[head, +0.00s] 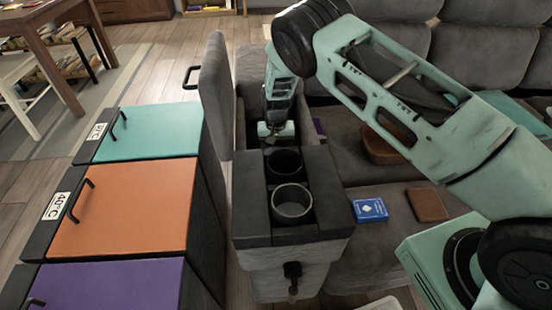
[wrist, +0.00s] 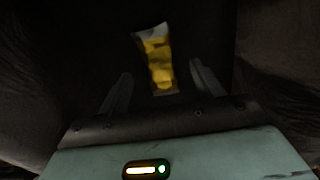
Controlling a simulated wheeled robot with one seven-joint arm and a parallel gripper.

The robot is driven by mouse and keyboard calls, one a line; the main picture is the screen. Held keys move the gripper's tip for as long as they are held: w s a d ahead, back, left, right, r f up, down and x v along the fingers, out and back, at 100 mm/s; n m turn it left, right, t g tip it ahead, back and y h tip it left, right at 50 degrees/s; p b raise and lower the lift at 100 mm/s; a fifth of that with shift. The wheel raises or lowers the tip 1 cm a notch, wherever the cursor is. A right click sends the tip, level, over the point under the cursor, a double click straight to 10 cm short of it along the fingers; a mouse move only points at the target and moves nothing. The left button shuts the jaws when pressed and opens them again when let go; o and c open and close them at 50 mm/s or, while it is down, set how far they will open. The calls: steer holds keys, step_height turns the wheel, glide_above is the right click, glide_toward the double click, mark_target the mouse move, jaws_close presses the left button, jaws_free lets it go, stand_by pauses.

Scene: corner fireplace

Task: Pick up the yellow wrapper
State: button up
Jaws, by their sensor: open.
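The yellow wrapper (wrist: 158,62) shows in the wrist view, a crinkled yellow packet with pale ends. It lies in a dark space ahead of my gripper (wrist: 160,92). The two fingers are apart, one on each side of its lower end, and nothing is between them that I can see held. In the head view my gripper (head: 277,130) points down into the open compartment of the grey sofa console (head: 246,205), behind the cup holders. The wrapper is hidden in the head view.
The console's raised lid (head: 215,95) stands left of my gripper. Two cup holders sit in front, one with a grey cup (head: 291,204). A blue card box (head: 370,210) and a brown wallet-like item (head: 427,204) lie on the seat. Coloured bins (head: 133,208) stand left.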

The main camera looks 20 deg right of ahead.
steer(key=shift+f, duration=0.95)
steer(key=c, duration=1.2)
steer(key=shift+o, duration=0.4)
